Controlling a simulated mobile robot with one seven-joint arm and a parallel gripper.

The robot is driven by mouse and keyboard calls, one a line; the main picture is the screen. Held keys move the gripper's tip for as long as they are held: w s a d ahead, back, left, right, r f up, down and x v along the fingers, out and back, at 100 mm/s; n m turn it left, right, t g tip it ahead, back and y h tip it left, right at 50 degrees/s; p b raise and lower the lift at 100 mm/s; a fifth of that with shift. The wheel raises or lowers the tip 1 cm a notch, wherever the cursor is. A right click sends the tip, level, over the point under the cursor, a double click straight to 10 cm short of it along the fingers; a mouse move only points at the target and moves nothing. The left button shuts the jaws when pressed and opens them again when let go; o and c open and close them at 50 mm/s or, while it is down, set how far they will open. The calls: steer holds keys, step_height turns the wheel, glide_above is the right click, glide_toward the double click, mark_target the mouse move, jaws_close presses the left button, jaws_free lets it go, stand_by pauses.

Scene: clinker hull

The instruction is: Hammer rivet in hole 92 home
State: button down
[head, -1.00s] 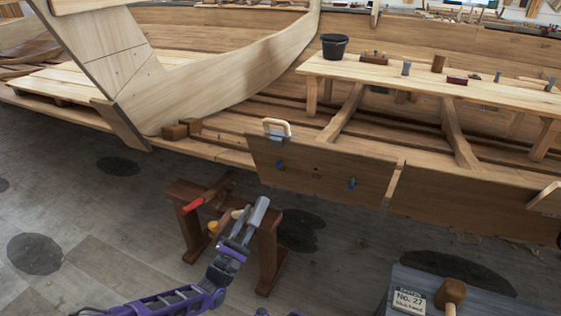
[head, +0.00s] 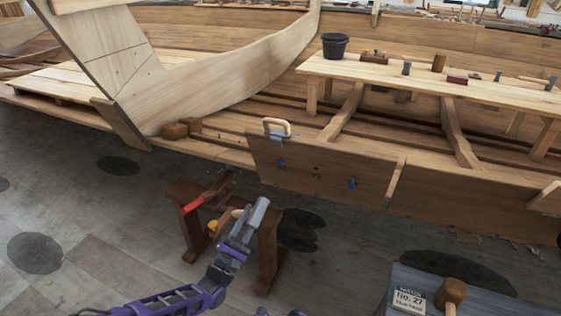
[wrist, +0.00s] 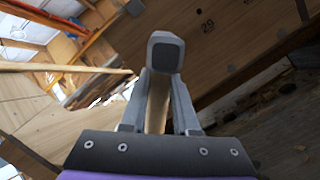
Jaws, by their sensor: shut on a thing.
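My gripper (head: 240,232) is shut on the wooden handle of a hammer (head: 258,212). The hammer's grey block head stands up past the fingers, in front of the plank in the head view. In the wrist view the hammer head (wrist: 166,52) is seen face-on and its handle runs down between the fingers. The hull plank (head: 325,172) has a dark hole and two blue pieces (head: 280,164) (head: 352,183) on its face. The hammer appears apart from the plank. In the wrist view, the plank (wrist: 225,50) carries a small hole and a number resembling 29. I cannot make out hole 92 or its rivet.
A brown sawhorse (head: 268,255) with a red-handled tool (head: 203,199) stands beside my arm. A pale clamp (head: 277,127) grips the plank's top edge. A grey bench with a mallet (head: 452,291) and a sign (head: 408,299) is at lower right. Floor at left is clear.

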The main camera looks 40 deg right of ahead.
mark_target(255, 206)
steer(key=shift+r, duration=0.2)
steer(key=p, duration=0.1)
steer(key=d+r+t+p, duration=0.1)
steer(key=p, duration=0.1)
steer(key=shift+w+d+r+n+y, duration=0.1)
steer(key=shift+w+d+n+y, duration=0.1)
steer(key=shift+n+y, duration=0.15)
steer(key=shift+w+d+r+n+p, duration=0.15)
steer(key=shift+d+n+p, duration=0.25)
steer(key=shift+p, duration=0.35)
steer(key=shift+d+t+y, duration=0.25)
steer(key=shift+t+y, duration=0.05)
steer(key=shift+y, duration=0.05)
